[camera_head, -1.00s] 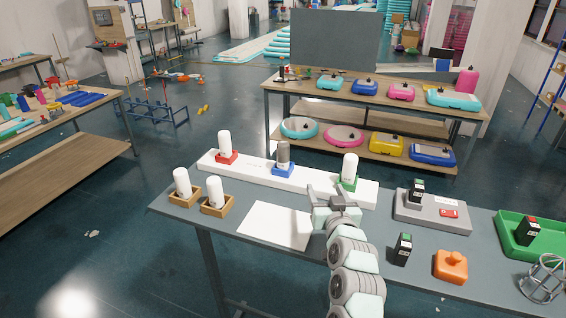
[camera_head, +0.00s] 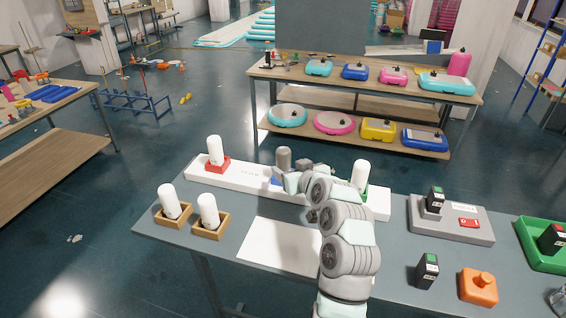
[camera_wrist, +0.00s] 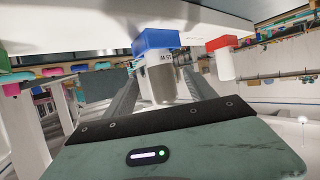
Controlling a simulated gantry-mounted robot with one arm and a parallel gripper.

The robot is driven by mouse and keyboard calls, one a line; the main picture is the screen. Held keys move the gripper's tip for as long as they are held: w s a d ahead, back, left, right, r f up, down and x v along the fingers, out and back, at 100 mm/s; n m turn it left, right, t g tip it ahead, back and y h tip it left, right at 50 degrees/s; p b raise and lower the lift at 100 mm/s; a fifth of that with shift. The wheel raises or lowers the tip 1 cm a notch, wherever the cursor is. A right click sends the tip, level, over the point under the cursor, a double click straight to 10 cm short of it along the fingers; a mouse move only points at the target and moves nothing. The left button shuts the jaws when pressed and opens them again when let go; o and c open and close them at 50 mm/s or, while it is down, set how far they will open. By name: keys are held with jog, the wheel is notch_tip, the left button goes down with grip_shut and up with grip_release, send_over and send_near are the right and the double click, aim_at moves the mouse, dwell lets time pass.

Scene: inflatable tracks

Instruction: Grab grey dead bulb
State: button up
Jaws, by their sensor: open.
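The grey bulb (camera_head: 283,159) stands upright in a blue socket (camera_head: 276,181) at the middle of the long white base (camera_head: 240,178). In the wrist view, which looks upside down, the grey bulb (camera_wrist: 160,86) hangs below the blue socket (camera_wrist: 156,40). My gripper (camera_head: 290,180) is beside the bulb on its right and front side and partly covers the socket. In the wrist view my gripper (camera_wrist: 163,78) is open, with the bulb showing between its two fingers. I cannot tell whether a finger touches it.
White bulbs stand in the red socket (camera_head: 218,164) on the left and the green socket (camera_head: 359,193) on the right. Two more white bulbs sit in wooden holders (camera_head: 210,228) at the table's left. A white sheet (camera_head: 275,246) lies in front. A grey box (camera_head: 450,222) stands right.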

aim_at(286, 167)
jog(key=shift+p+x, duration=1.2)
jog(key=shift+x, duration=1.7)
jog(key=shift+f, duration=0.15)
grip_shut()
